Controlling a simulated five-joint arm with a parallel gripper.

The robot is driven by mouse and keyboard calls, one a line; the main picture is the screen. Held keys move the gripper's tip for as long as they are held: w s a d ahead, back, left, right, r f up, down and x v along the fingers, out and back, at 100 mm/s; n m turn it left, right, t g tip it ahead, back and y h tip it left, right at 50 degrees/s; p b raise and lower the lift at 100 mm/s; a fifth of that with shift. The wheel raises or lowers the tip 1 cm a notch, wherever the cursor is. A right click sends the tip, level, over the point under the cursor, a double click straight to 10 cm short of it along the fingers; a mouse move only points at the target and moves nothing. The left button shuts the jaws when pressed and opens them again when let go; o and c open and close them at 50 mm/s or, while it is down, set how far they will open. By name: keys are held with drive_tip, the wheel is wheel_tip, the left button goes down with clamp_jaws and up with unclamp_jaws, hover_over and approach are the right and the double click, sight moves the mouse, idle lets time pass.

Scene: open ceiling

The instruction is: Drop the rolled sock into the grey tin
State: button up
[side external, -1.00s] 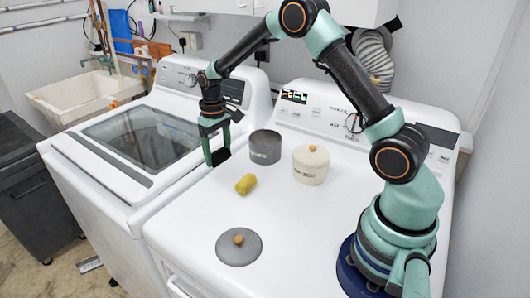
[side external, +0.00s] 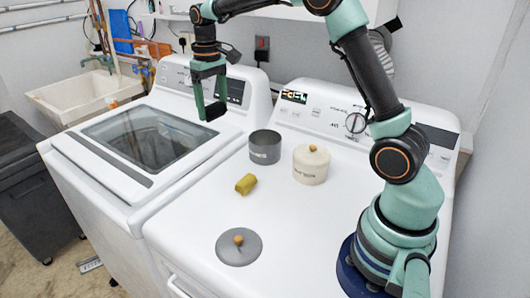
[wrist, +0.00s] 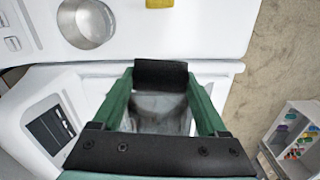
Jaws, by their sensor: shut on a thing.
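My gripper (side external: 209,106) is shut on a dark, nearly black roll, the rolled sock (side external: 215,111). It holds the sock in the air, up and to the left of the grey tin in the side view. In the wrist view the sock (wrist: 160,74) spans the fingertips (wrist: 160,78). The grey tin (side external: 265,152) stands upright and open on the right-hand machine's white top. In the wrist view the tin (wrist: 83,36) is at the upper left, apart from the gripper, and its visible inside looks empty.
A lidded cream canister (side external: 311,167) stands close to the right of the tin. A yellow roll (side external: 246,184) lies in front of the tin. A grey lid with a wooden knob (side external: 239,252) lies nearer the front. The left machine has a glass lid (side external: 145,138).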

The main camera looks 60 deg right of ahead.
drive_tip(key=s+d+f, duration=0.1)
drive_tip(key=s+d, duration=0.1)
drive_tip(key=d, duration=0.7)
drive_tip(key=s+d+f, duration=0.2)
drive_tip(key=s+d, duration=0.1)
drive_tip(key=d, duration=0.6)
drive_tip(key=shift+d+f, duration=0.15)
drive_tip(key=shift+f, duration=2.7)
drive_tip(key=o, duration=1.2)
wheel_tip(320, 180, up, 12)
drive_tip(key=shift+r, duration=0.1)
